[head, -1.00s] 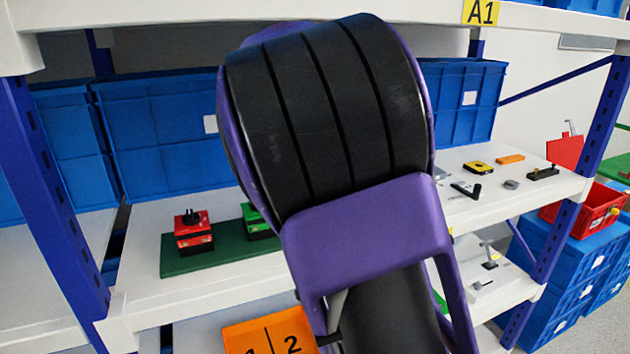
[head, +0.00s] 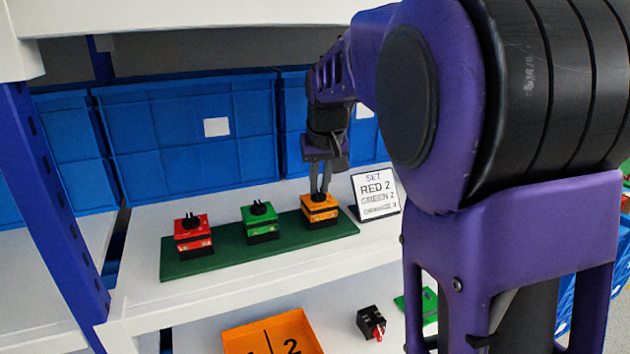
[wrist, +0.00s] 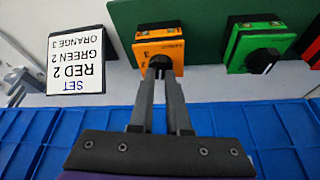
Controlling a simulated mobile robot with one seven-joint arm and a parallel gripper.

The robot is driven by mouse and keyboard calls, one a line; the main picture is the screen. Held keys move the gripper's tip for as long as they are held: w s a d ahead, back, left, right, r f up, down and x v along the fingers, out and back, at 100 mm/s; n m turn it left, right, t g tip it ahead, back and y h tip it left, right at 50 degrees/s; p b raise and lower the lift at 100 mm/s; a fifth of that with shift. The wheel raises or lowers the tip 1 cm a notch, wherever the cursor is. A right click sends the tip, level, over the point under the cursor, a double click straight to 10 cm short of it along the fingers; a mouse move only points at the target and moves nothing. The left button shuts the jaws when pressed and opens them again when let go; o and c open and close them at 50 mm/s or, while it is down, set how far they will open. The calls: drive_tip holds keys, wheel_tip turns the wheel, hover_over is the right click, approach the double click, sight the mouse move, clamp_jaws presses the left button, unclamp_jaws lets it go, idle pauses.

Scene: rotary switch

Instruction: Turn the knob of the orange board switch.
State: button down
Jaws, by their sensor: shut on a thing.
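The orange board switch (head: 319,210) stands at the right end of the green board (head: 200,264) on the shelf. My gripper (head: 321,190) points down onto it from above, its fingers shut on the knob, which they mostly hide. In the wrist view the fingertips (wrist: 160,68) meet at the middle of the orange switch (wrist: 158,45). The green switch (head: 260,222) and the red switch (head: 192,235) stand to the left on the same board, each with a black knob on top.
A sign (head: 376,192) reading "SET RED 2, GREEN 2, ORANGE 3" stands right of the board. Blue bins (head: 180,135) line the back. An orange tray (head: 272,335) and a small black and red part (head: 371,323) lie on the lower shelf. The shelf front is clear.

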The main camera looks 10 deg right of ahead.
drive_tip(key=shift+d+n+y, duration=0.15)
drive_tip(key=shift+n+y, duration=0.25)
drive_tip(key=shift+n, duration=0.7)
drive_tip(key=c, duration=0.9)
unclamp_jaws()
